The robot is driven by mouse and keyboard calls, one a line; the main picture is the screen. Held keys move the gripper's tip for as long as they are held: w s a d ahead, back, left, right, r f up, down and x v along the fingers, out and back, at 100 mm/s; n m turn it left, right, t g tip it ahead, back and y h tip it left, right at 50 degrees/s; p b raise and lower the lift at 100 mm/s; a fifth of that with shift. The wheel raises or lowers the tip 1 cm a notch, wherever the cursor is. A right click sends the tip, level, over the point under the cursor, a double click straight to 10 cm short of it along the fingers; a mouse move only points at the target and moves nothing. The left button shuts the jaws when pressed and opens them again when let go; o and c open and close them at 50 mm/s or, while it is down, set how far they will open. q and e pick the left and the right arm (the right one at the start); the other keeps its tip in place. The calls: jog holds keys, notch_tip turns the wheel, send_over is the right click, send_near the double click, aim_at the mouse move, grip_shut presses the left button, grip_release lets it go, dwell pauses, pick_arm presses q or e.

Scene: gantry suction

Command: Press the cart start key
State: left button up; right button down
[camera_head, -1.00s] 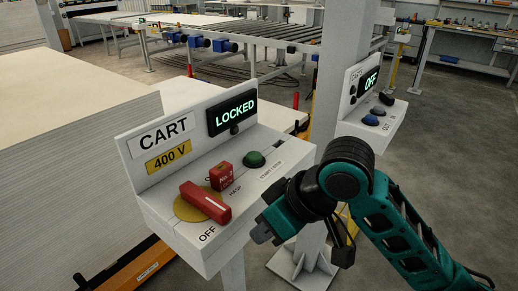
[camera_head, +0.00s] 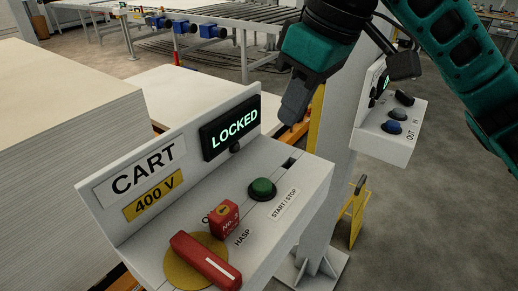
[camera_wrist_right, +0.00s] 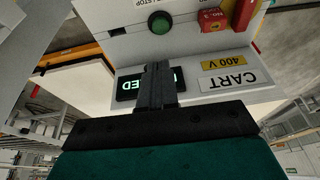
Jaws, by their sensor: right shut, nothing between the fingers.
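The cart control box (camera_head: 290,232) is light grey, with a CART sign, a 400 V label and a display (camera_head: 231,128) reading LOCKED. The green START/STOP key (camera_head: 262,189) sits on its top face; it also shows in the right wrist view (camera_wrist_right: 160,23). A red switch handle (camera_head: 205,262) lies across a yellow disc, beside a red padlock (camera_head: 224,219) at the HASP label. My right gripper (camera_head: 292,112) is shut and empty, above and behind the green key, apart from it. In the right wrist view its fingers (camera_wrist_right: 157,75) cover part of the display. My left gripper is out of view.
A second box (camera_head: 388,140) with a blue button and a dark knob stands at the right, by a grey post. Stacked boards (camera_head: 70,120) fill the left. A roller conveyor (camera_head: 250,22) is at the back.

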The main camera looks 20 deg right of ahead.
jog(key=b, duration=0.2)
send_near(263, 183)
jog(key=x, duration=0.5)
jog(key=shift+w+f, duration=0.15)
jog(key=shift+a+f+b, duration=0.1)
jog(key=shift+f+b, duration=0.2)
jog(key=shift+f, duration=0.3)
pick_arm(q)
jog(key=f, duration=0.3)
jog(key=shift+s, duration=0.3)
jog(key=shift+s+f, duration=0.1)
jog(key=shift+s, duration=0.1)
